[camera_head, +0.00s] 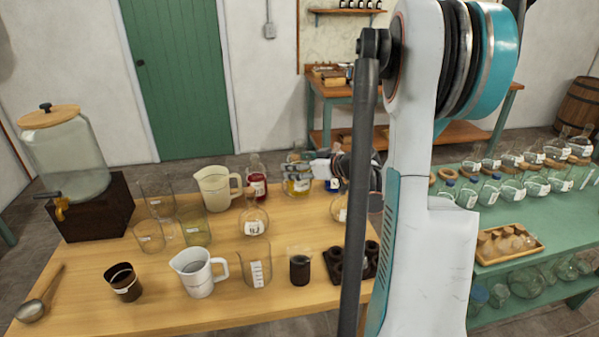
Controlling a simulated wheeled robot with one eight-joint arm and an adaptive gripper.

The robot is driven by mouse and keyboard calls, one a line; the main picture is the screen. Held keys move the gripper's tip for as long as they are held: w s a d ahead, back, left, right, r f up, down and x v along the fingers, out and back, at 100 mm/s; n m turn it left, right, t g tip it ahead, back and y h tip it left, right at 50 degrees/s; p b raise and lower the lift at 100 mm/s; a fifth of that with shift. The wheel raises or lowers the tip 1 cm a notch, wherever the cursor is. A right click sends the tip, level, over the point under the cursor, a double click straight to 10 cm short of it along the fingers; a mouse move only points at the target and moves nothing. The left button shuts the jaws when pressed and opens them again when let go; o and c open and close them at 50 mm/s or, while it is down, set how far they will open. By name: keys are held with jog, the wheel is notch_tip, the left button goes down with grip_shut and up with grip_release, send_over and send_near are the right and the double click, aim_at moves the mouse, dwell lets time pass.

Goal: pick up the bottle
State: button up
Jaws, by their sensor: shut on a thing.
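A clear glass bottle with yellow contents (299,184) is near the back edge of the wooden table, right of a bottle with red contents (257,184). My gripper (308,166) reaches in from the right, pointing left, and is shut on the yellow bottle at its upper part. My arm hides part of the gripper, and the bottle's base is too small to tell whether it touches the table. A bottle with blue contents (333,185) stands just right, below the gripper. A round labelled flask (254,220) stands in front.
The wooden table (230,317) also holds a glass dispenser (68,155), a cream pitcher (217,187), a white jug (197,272), a beaker (256,264), glasses, a brown cup (123,282) and a dark jar (300,269). A green table (512,212) with many bottles stands right.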

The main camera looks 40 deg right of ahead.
aim_at(303, 150)
jog(key=shift+r+p, duration=0.75)
jog(key=shift+r, duration=1.85)
jog(key=shift+r, duration=0.1)
jog(key=shift+a, duration=0.1)
